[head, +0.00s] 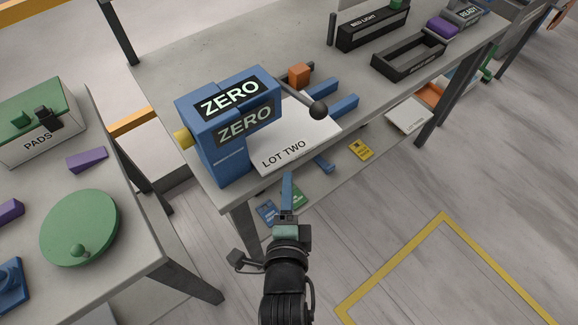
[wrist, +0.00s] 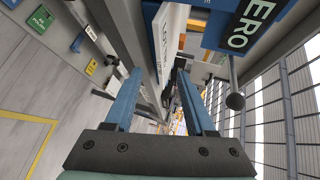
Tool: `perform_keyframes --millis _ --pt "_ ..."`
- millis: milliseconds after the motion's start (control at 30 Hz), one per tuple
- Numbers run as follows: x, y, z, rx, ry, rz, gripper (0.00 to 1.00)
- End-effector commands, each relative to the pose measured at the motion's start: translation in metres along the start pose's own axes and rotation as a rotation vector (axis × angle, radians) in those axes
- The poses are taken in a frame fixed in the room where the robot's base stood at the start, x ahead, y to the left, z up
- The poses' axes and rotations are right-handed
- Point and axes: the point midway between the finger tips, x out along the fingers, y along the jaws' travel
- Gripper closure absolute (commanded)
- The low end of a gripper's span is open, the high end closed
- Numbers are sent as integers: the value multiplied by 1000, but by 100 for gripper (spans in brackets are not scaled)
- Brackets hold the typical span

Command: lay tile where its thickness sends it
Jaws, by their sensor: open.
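No piece in view can be named for sure as the tile. A white flat-topped piece marked LOT TWO (head: 298,138) lies at the near edge of the grey slab (head: 185,52); it also shows in the wrist view (wrist: 172,40). A blue block marked ZERO (head: 222,155) stands at its left, with a rod ending in a dark ball (head: 318,110) reaching over it; the ball shows in the wrist view (wrist: 235,101). My gripper (wrist: 158,80) has its blue fingers apart with nothing between them. In the head view it is in front of the slab's near edge.
A separate left table holds a PADS box (head: 45,140) and green disc (head: 80,225). Floor at right is clear.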

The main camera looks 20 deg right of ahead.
Motion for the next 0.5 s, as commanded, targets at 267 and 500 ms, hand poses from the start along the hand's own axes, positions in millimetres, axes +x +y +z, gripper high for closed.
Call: perform_keyframes --millis 267,500 --pt "49 -2 -1 -2 1 -2 45" --pt "79 -1 0 -1 1 -1 45"
